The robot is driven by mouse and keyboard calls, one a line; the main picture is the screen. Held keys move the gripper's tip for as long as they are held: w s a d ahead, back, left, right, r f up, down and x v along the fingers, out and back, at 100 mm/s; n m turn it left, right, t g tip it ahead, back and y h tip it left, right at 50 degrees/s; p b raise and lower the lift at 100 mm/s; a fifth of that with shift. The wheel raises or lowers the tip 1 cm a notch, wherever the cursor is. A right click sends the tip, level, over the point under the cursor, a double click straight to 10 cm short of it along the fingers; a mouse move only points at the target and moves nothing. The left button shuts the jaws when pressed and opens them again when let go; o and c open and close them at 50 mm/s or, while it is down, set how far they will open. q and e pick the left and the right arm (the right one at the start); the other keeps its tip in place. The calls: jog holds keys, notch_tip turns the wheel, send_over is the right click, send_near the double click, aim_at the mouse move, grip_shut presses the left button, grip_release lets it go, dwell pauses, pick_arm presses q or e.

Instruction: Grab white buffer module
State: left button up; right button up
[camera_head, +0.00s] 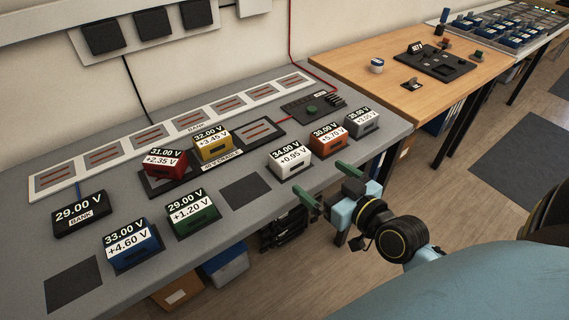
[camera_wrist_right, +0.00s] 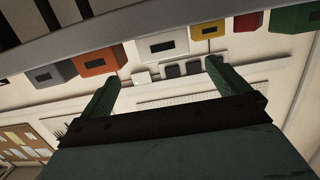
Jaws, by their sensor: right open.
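The white buffer module (camera_head: 289,160) sits on the grey workbench, marked 34.00 V and +0.95. It stands near the bench's front edge, between the green and orange modules. My right gripper (camera_head: 324,182) is open and empty, in front of the bench edge and apart from the white module, to its right in the head view. In the right wrist view the white module (camera_wrist_right: 163,46) shows ahead, between and beyond the two green fingers of the right gripper (camera_wrist_right: 158,78). My left gripper is not in view.
Orange (camera_head: 328,140) and grey (camera_head: 362,121) modules stand right of the white one. Green (camera_head: 193,213), blue (camera_head: 132,247), red (camera_head: 165,165) and yellow (camera_head: 212,144) modules stand to its left. A dark empty pad (camera_head: 245,191) lies left of it. A wooden table (camera_head: 365,70) stands behind right.

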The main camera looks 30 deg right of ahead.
aim_at(299, 160)
jog(key=w, duration=0.2)
jog(key=w+b, duration=0.1)
jog(key=w, duration=0.5)
jog(key=shift+w+a+f, duration=0.1)
jog(key=shift+a+f, duration=0.2)
jog(key=shift+a, duration=0.1)
jog(key=w, duration=0.1)
jog(key=w+b, duration=0.1)
jog(key=w+f, duration=0.1)
jog(key=w, duration=0.1)
jog(key=shift+a+b, duration=0.4)
jog(key=shift+w, duration=0.45)
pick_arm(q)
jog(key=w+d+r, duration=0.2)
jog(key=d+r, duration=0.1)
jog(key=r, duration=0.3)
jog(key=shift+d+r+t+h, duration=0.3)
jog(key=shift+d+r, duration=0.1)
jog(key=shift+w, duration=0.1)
pick_arm(e)
jog(key=shift+c, duration=0.4)
jog(key=c, duration=1)
jog(key=shift+r, duration=0.15)
